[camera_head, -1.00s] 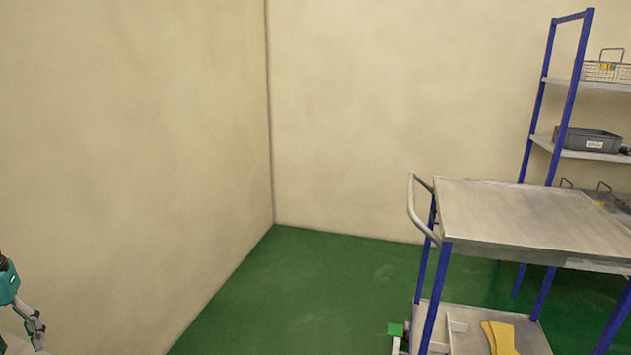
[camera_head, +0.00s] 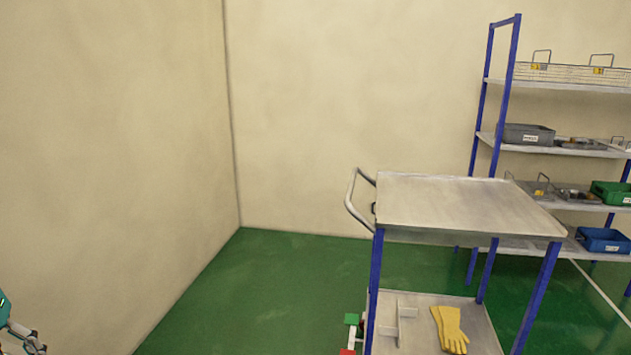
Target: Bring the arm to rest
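My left gripper (camera_head: 32,342) shows at the bottom left corner, grey, at the end of a teal arm part. It is small and partly cut off, and I cannot tell whether its fingers are open or shut. Nothing can be made out in it. It is far from the cart and the shelf, with the beige wall behind it. My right gripper is not in view.
A metal cart (camera_head: 455,205) with blue legs and an empty top stands right of centre. Yellow gloves (camera_head: 450,330) lie on its lower shelf. A blue-framed rack (camera_head: 560,86) with bins stands behind at the right.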

